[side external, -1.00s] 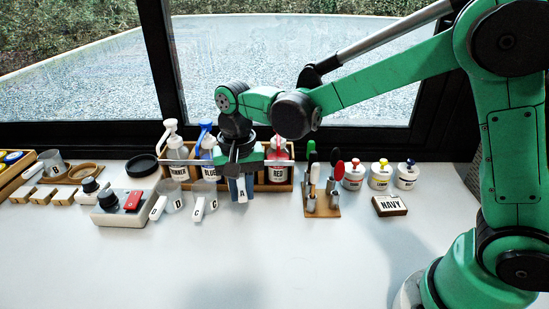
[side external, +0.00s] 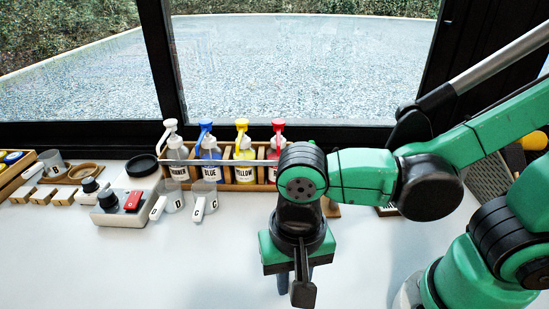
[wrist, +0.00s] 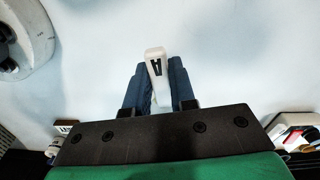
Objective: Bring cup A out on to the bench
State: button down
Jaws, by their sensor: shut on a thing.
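Cup A (wrist: 155,60) shows in the wrist view only as its white handle with a black letter A, sticking up from between the two blue fingers. The rest of the cup is hidden by my gripper. My gripper (wrist: 160,88) is shut on cup A. In the side external view my gripper (side external: 297,284) points down over the front of the bench (side external: 180,265), right of the middle. Cup A cannot be made out there, and whether it touches the bench cannot be told.
A wooden rack of pump bottles (side external: 226,186) stands behind by the window. The front left bench is bare.

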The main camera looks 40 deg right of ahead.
jog(key=shift+s+d+f, duration=0.1)
jog(key=shift+s+f, duration=0.15)
jog(key=shift+s, duration=0.55)
jog(key=shift+w+d+f, duration=0.3)
jog(key=shift+w+d, duration=0.5)
jog(key=shift+w+d+f, duration=0.25)
jog(key=shift+w+d, duration=0.55)
jog(key=shift+w+d+f, duration=0.15)
jog(key=shift+w+f, duration=0.05)
jog(key=shift+f, duration=0.95)
jog(key=shift+f, duration=0.35)
jog(key=c, duration=0.7)
grip_release()
jog(key=shift+o, duration=0.2)
jog(key=shift+r, duration=2.8)
